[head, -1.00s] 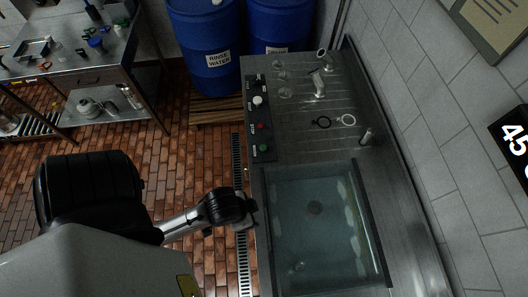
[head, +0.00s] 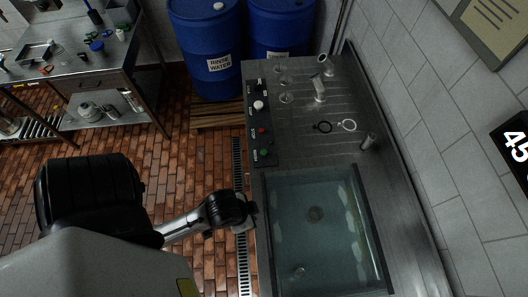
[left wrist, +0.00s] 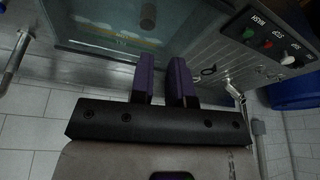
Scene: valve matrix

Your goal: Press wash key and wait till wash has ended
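The control panel (head: 253,122) on the left edge of the steel sink top carries a green key (head: 264,152), a red key (head: 262,130) and a white knob (head: 258,105). In the left wrist view the green key (left wrist: 248,33) sits next to the word WASH. The basin (head: 312,228) holds clear water with pale items along its sides. My left gripper (head: 248,213) is by the basin's left edge, nearer than the green key and apart from it. Its two dark fingers (left wrist: 161,82) stand with a narrow gap, nothing between them. My right gripper is not in view.
Two rings, one black and one white (head: 347,125), lie on the drainboard near clear glassware (head: 285,98) and a tap (head: 319,88). A wall display (head: 515,143) reads 45, cut off by the frame edge. Blue barrels (head: 208,45) and a side table (head: 100,75) stand behind.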

